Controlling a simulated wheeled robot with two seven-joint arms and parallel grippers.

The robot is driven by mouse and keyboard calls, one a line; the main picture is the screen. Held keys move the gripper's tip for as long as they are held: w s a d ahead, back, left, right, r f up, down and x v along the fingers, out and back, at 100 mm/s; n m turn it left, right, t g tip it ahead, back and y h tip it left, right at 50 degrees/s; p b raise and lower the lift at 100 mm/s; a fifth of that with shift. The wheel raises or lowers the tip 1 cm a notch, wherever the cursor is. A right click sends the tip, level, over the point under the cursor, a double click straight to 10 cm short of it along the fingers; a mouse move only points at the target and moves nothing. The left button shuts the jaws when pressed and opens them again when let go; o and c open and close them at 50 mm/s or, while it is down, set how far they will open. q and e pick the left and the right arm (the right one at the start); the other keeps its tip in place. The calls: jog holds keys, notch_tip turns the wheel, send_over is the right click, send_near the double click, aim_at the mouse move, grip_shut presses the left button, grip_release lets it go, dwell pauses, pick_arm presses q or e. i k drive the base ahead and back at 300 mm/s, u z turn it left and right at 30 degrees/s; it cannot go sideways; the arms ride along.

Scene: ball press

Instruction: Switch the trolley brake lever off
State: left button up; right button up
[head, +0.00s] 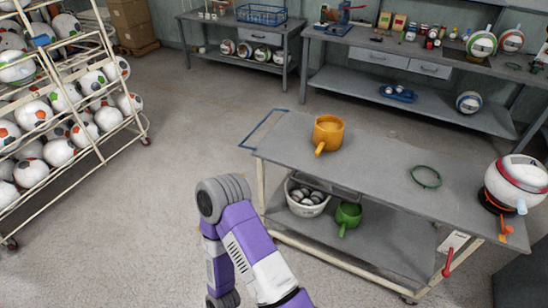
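The trolley (380,165) is a grey-topped table with a lower shelf and cream legs, at centre right. A red lever (448,262) sticks up at its near right end, beside a white label plate (453,242); I take it to be the brake lever. Its exact setting is hard to tell. A small orange handle-like part (505,228) sits on the top's right corner above it. A purple and white link of my arm rises from the bottom middle, left of the lever and apart from it. Neither gripper shows.
On the trolley top are an orange pot (327,133), a green ring (425,177) and a red-white ball (522,180). Its shelf holds a white bowl (306,204) and a green pot (348,215). A ball rack (95,150) stands left. Workbenches (420,62) line the back. Floor between is clear.

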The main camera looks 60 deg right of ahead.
aim_at(445, 272)
jog(key=z, duration=3.45)
jog(key=k, duration=0.1)
jog(key=z, duration=1.7)
jog(key=i, duration=2.15)
jog(key=u, duration=1.05)
